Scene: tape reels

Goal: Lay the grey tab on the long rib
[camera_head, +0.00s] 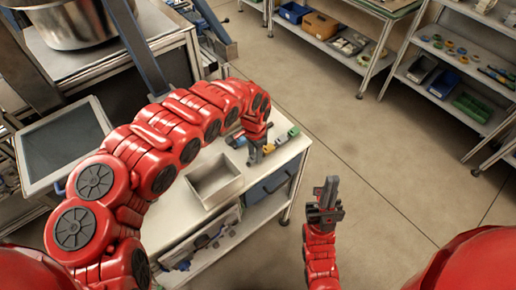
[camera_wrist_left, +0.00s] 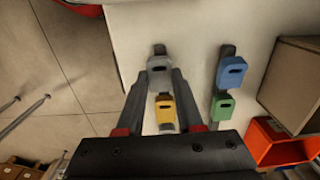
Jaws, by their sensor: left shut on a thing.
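The grey tab (camera_wrist_left: 159,74) is between my left fingertips in the left wrist view. My left gripper (camera_head: 256,156) is shut on it, low over the white table; I cannot tell whether the tab touches anything below. A dark rib end (camera_wrist_left: 159,49) shows just beyond the tab, and a yellow tab (camera_wrist_left: 166,108) lies nearer, between the fingers. A second dark rib (camera_wrist_left: 228,50) stands to the right with a blue tab (camera_wrist_left: 232,72) and a green tab (camera_wrist_left: 221,105). Which rib is the long one is unclear. My right gripper (camera_head: 328,190) looks shut and empty, right of the table.
An open light box (camera_head: 215,181) stands on the white table (camera_head: 205,156), left of my left gripper. In the left wrist view, a grey box (camera_wrist_left: 292,84) and an orange bin (camera_wrist_left: 278,147) are at the right. Shelves with bins line the back; the floor between is clear.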

